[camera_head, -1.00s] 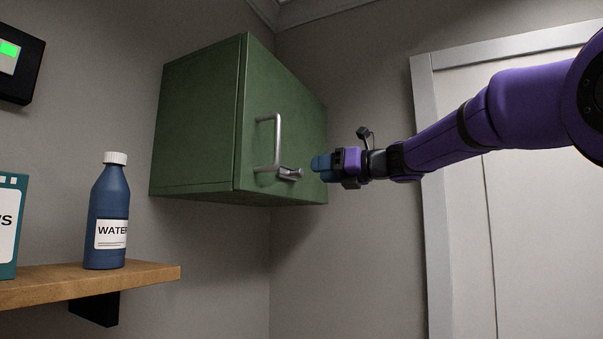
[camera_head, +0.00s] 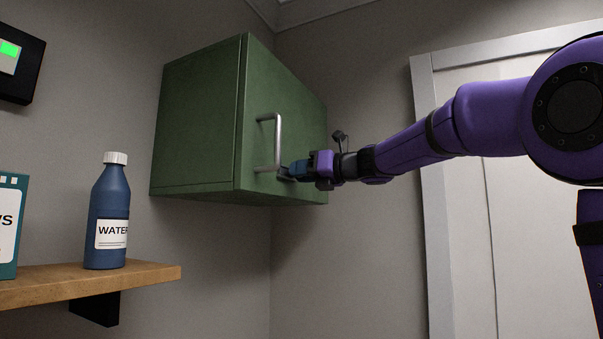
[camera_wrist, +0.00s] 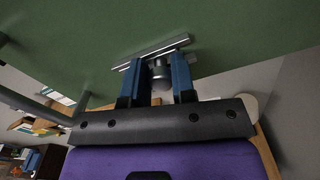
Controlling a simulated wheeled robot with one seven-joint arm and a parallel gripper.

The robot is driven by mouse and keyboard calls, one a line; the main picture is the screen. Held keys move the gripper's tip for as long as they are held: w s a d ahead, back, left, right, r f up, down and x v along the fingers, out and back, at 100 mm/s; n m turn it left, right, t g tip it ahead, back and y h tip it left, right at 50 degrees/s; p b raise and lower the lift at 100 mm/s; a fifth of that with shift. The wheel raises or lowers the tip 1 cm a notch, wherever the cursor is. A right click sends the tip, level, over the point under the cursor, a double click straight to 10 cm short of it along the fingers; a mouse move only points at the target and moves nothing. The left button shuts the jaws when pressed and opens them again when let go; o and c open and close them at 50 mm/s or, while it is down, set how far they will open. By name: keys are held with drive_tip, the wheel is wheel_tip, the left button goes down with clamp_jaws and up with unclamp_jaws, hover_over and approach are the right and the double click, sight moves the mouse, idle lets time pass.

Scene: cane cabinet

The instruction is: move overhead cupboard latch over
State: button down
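The green overhead cupboard (camera_head: 200,120) is closed, with a grey metal bar handle (camera_head: 277,140) on its door. The latch (camera_wrist: 158,70) is a grey metal piece low on the door, a round post with a flat bar slanting across it. In the head view my gripper mostly hides it. My gripper (camera_wrist: 161,60) is at the door's lower part, just right of the handle in the head view (camera_head: 290,170). Its two blue fingers are apart, one on each side of the latch post. The fingertips reach near the bar; I cannot tell whether they touch it.
A wooden shelf (camera_head: 150,272) at lower left holds a blue water bottle (camera_head: 108,215) and a teal box (camera_head: 8,245). A pale door (camera_head: 530,220) stands at right. The space below the cupboard is clear.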

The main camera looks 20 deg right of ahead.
sight(283, 170)
drive_tip(key=shift+s+a, duration=1.35)
drive_tip(key=shift+s, duration=0.05)
drive_tip(key=c, duration=0.9)
unclamp_jaws()
drive_tip(key=shift+a, duration=0.15)
drive_tip(key=shift+c, duration=0.2)
drive_tip(key=shift+s+d, duration=0.15)
drive_tip(key=shift+d, duration=0.1)
drive_tip(key=v, duration=1)
drive_tip(key=shift+s, duration=0.15)
